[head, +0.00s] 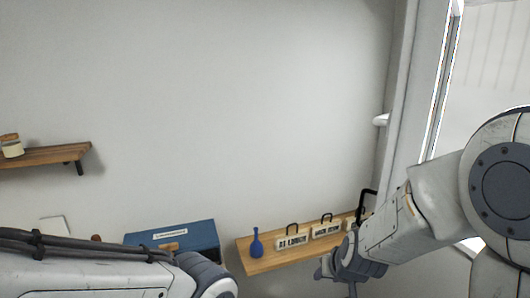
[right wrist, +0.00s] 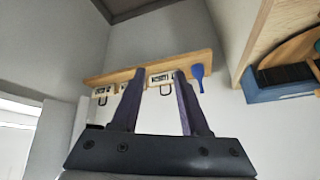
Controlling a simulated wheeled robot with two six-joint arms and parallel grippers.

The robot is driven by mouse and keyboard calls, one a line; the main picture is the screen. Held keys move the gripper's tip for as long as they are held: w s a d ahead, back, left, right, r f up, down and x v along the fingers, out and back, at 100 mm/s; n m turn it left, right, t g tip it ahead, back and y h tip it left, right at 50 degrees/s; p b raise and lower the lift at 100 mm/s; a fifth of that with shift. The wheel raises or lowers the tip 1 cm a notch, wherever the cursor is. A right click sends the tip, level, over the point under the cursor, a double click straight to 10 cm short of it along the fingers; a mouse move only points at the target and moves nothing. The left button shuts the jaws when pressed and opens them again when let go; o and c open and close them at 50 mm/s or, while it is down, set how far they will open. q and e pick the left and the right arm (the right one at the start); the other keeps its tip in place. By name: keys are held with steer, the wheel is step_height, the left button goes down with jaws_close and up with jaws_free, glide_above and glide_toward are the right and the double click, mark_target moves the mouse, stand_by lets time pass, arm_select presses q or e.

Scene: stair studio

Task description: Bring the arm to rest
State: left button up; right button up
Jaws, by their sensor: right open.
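My right arm comes in from the right in the head view. Its gripper (head: 338,268) is in front of the right part of a wooden wall shelf (head: 262,264). In the right wrist view, the two dark fingers of the right gripper (right wrist: 158,76) stand apart with nothing between them, and the shelf (right wrist: 108,78) shows beyond them, upside down. My left arm crosses the bottom left of the head view; its gripper is out of the picture.
A blue box (head: 203,237) is left of the shelf. A smaller wall shelf (head: 50,156) with a jar (head: 12,149) is at far left. The wall between is bare.

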steer(key=s+d+f+n+g, duration=0.1)
steer(key=s+g, duration=0.1)
steer(key=s, duration=0.4)
steer(key=s+d+f+g, duration=0.1)
steer(key=s+d+g, duration=0.1)
steer(key=s, duration=0.4)
steer(key=s+a+r+n+g, duration=0.1)
steer(key=s+a+r+n, duration=0.1)
steer(key=s+a, duration=0.4)
steer(key=s+a+r+n+g, duration=0.1)
steer(key=s+a+r+n, duration=0.2)
steer(key=s+a+n, duration=0.2)
steer(key=shift+s+a+r+g, duration=0.3)
steer(key=shift+s+a, duration=0.75)
steer(key=shift+s, duration=0.05)
